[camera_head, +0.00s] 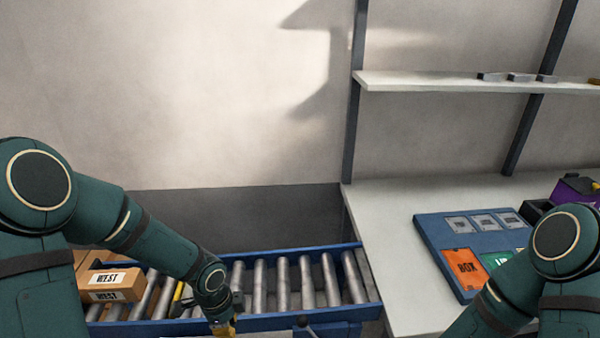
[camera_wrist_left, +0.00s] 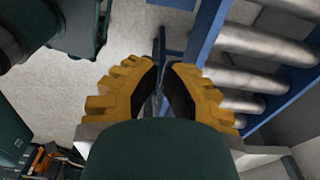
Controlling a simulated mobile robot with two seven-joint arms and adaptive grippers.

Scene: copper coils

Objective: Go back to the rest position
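My left gripper (camera_head: 222,328) hangs at the bottom of the head view, at the front edge of the roller conveyor. In the left wrist view its two yellow fingers (camera_wrist_left: 165,68) stand a little apart with a narrow gap between the tips. Nothing is held between them; floor and a blue conveyor leg show through the gap. My left arm reaches down across the conveyor. My right arm enters at the lower right of the head view, and its gripper is out of frame.
The blue-framed conveyor (camera_head: 290,318) carries cardboard boxes marked WEST (camera_head: 108,279) at its left end. A white table (camera_head: 385,215) on the right holds a blue board (camera_head: 432,228) with coloured cards. A shelf (camera_head: 430,83) hangs above. The middle rollers are clear.

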